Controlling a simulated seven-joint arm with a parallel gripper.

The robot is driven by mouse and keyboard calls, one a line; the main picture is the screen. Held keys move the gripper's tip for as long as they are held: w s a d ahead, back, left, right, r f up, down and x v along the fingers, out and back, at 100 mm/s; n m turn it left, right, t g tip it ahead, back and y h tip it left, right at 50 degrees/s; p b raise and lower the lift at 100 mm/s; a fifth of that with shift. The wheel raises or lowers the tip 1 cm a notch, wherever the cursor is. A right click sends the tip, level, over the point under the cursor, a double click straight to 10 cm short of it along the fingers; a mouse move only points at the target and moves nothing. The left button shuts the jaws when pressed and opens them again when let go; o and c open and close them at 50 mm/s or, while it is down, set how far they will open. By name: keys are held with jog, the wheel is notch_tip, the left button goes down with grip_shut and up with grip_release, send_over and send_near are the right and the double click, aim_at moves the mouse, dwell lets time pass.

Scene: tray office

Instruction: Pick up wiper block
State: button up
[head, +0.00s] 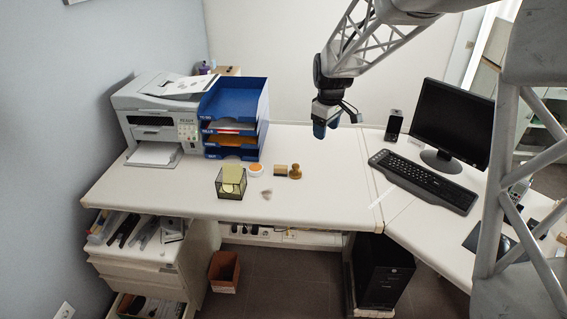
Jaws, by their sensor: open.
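A small block (280,170), tan above with a darker lower part, sits on the white desk and looks like the wiper block. It stands just left of a brown round-topped knob-like object (295,172). My gripper (326,128) hangs above the desk, behind and to the right of the block, well apart from it. Its blue fingers point down. It is open, and I see nothing between the fingers, though the gap is small in this view.
A white round container with orange inside (256,170), a dark clear box with yellow notes (231,183) and a small pale item (266,195) lie near the block. Blue stacked trays (235,115) and a printer stand behind left. The desk's right-front (335,200) is clear.

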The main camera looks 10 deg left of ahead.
jog(key=w+a+f+n, duration=0.3)
jog(key=w+a+f, duration=0.4)
jog(key=w+f, duration=0.35)
jog(key=n+g, duration=0.1)
jog(key=n, duration=0.3)
send_over(282, 166)
jog(key=f, duration=1.4)
jog(key=shift+s+a, duration=0.1)
jog(key=shift+s, duration=0.1)
jog(key=shift+f, duration=0.15)
jog(key=shift+f, duration=1.15)
jog(key=shift+f, duration=0.15)
jog(key=shift+w+f, duration=0.1)
jog(key=shift+f, duration=2.4)
